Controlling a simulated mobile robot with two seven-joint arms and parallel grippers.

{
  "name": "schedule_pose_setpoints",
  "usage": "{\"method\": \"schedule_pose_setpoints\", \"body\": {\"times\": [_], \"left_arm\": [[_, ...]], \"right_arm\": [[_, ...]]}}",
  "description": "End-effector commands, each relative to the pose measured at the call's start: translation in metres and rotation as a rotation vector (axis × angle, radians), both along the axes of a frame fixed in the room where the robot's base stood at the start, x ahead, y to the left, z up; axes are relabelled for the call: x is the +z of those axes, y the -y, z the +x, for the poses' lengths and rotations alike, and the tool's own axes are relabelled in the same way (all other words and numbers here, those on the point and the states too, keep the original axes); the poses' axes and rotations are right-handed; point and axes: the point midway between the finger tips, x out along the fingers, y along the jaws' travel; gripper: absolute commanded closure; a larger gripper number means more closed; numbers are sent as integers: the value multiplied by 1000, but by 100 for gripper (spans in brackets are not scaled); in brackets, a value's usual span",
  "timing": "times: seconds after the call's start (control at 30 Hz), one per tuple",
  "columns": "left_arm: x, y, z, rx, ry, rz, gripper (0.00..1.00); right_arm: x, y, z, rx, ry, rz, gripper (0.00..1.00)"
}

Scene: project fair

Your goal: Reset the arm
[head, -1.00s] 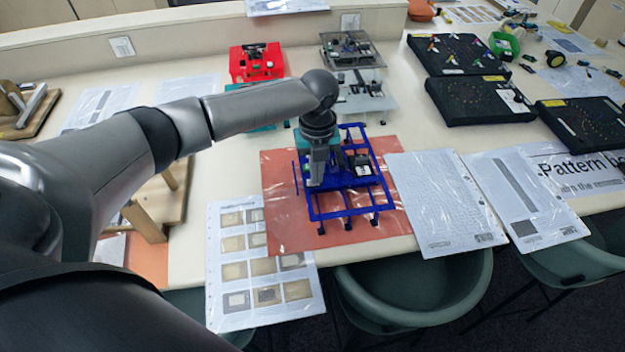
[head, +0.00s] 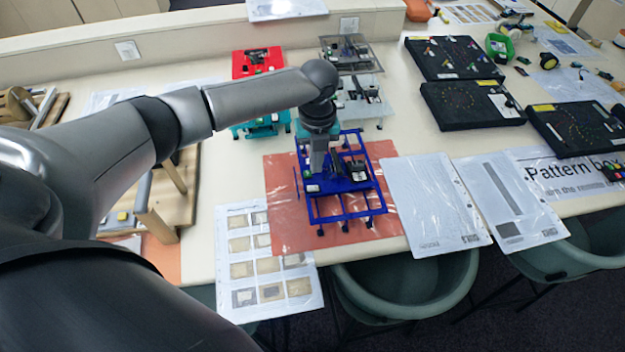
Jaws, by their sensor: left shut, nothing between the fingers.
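My left arm comes in from the left and reaches over the table. Its left gripper (head: 316,168) points down over the blue frame-like device (head: 344,215) and is shut, with nothing seen held. The blue device stands on an orange mat (head: 285,225) under clear film. The arm and gripper hide part of the device's back left, and I cannot tell whether the fingertips touch it. My right gripper is not in view.
A red device (head: 240,66), a teal device (head: 258,126) and grey devices stand behind. Black boards (head: 470,103) lie at right. Printed sheets (head: 432,205) flank the mat. A wooden stand (head: 180,210) is under my arm. Green chairs (head: 410,285) line the front edge.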

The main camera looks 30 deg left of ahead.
Motion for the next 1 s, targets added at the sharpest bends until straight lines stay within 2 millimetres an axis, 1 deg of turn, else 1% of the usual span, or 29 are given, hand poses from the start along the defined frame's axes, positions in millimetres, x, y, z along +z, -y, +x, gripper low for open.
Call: {"method": "schedule_pose_setpoints", "body": {"times": [0.03, 0.53, 0.63, 0.67, 0.77, 0.9, 1.0], "left_arm": [[4, 0, 0, 0, 0, 0, 100], [2, 0, 0, 0, -1, -1, 100], [-1, 6, -4, 8, -1, -7, 100], [-3, 10, -6, 17, -2, -11, 100], [-13, 32, -19, 63, 1, -34, 100], [-27, 72, -47, 194, 11, -91, 100], [-33, 98, -66, 317, 18, -137, 100]], "right_arm": [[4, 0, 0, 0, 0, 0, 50], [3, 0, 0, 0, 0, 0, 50], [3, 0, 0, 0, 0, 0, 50], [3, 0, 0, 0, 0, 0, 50], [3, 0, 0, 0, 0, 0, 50], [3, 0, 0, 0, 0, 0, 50], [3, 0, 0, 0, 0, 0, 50]]}}
